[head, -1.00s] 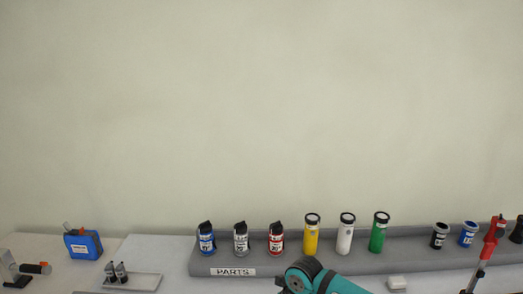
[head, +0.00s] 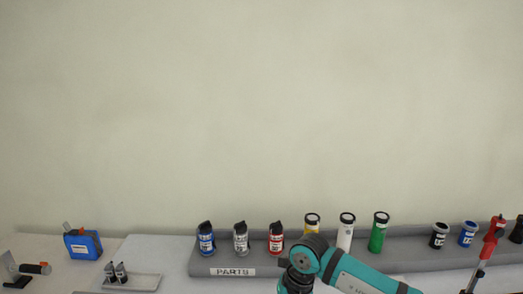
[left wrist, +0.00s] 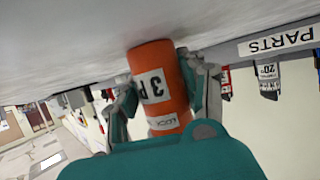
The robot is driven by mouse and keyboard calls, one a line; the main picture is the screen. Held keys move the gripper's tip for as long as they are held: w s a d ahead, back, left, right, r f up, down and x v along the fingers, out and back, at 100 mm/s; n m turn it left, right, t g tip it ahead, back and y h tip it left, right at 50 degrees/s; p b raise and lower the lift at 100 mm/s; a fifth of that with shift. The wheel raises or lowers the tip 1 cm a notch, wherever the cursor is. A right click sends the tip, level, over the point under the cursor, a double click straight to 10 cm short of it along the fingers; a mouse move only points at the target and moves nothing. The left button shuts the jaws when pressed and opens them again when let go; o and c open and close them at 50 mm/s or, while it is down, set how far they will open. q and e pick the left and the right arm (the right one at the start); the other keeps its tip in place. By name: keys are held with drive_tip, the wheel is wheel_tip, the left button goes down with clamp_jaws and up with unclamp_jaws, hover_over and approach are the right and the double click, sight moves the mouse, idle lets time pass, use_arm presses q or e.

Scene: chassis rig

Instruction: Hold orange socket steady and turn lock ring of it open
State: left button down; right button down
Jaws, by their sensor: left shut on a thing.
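The orange socket (left wrist: 177,72) fills the middle of the left wrist view. It is a cylinder with a white label reading "3 P" and a smaller label that seems to read "LOCK"; the view is upside down. My left gripper (left wrist: 163,97) is shut on it, one finger on each side. The lock ring cannot be made out clearly. The socket and left gripper do not show in the head view. A teal arm of mine shows at the bottom of the head view, coming in from the right; its gripper is below the frame.
A grey parts rack (head: 425,255) along the wall holds blue (head: 206,240), grey (head: 241,240) and red (head: 276,240) canisters, white (head: 346,233) and green (head: 379,234) tubes, and dark cups. A blue can (head: 82,244) and a small tray (head: 140,283) are at left.

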use_arm(q)
drive_tip(key=c, duration=0.7)
unclamp_jaws()
drive_tip(key=shift+o, duration=0.2)
